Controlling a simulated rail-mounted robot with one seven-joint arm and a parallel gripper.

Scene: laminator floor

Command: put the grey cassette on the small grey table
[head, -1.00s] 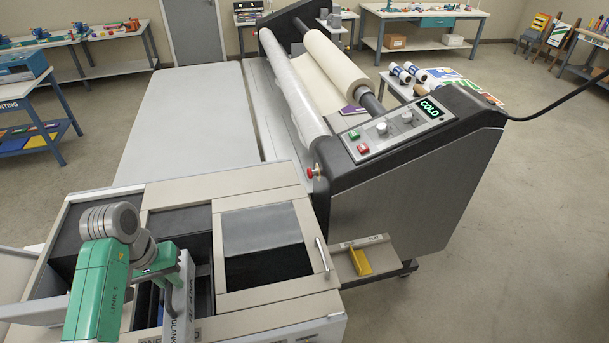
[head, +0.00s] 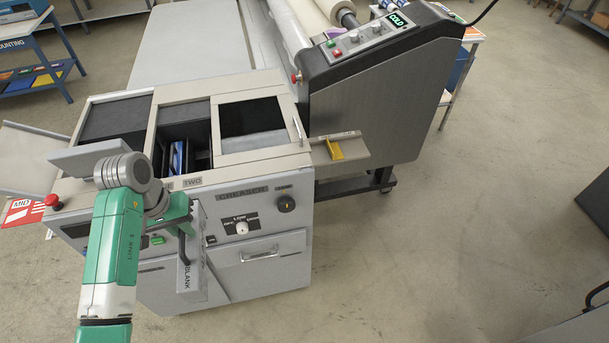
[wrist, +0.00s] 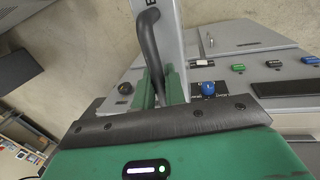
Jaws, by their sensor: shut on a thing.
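My gripper (head: 184,218) is shut on the black handle (wrist: 147,50) of the grey cassette (head: 192,262). The cassette is a slim, upright grey case with "BLANK" lettered on its side. It hangs in front of the creaser's front panel; I cannot tell how wide the gap is. In the wrist view the cassette's pale grey body (wrist: 172,35) rises beyond the green fingers. I cannot make out a small grey table for certain; a grey surface (head: 570,329) is cut off at the lower right of the head view.
The creaser cabinet (head: 270,178) has open top bays, with a blue-edged item (head: 178,158) in the middle one. A side shelf (head: 350,155) holds a yellow piece (head: 334,150). The laminator (head: 385,100) stands behind. Floor (head: 440,240) to the right is clear. A dark object (head: 596,200) stands at the right edge.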

